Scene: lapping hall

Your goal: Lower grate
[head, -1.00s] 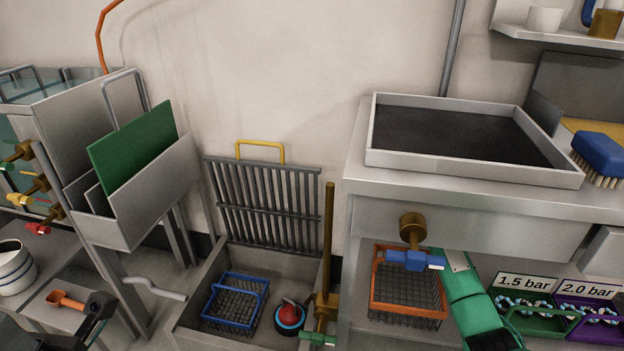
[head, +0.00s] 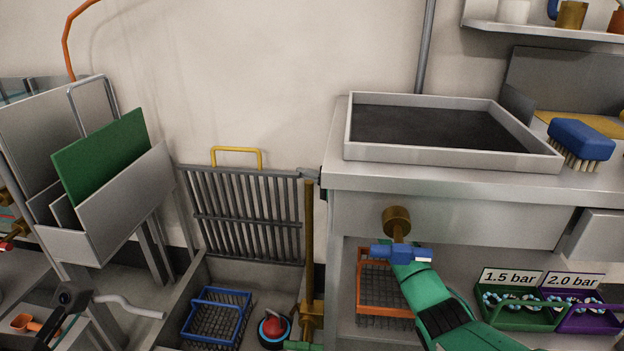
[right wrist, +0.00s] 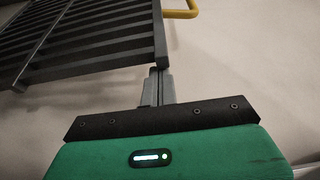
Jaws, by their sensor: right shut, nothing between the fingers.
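The grate (head: 248,215) is a dark grey barred panel with a yellow handle (head: 237,151) on its top edge. It stands raised, nearly upright, at the back of the floor basin (head: 255,273). My right gripper (head: 307,173) is shut and empty at the grate's top right corner, partly hidden by the bench edge. In the right wrist view its grey fingers (right wrist: 160,85) overlap the end of the grate (right wrist: 85,40); I cannot tell whether they touch. The yellow handle shows there at the top (right wrist: 180,13). My left gripper is not in view.
A blue wire basket (head: 217,317) and a red-topped round object (head: 274,328) sit in the basin. A brown post (head: 308,240) stands at its right. The bench (head: 440,210) lies right of the grate, a rack with a green plate (head: 100,155) left.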

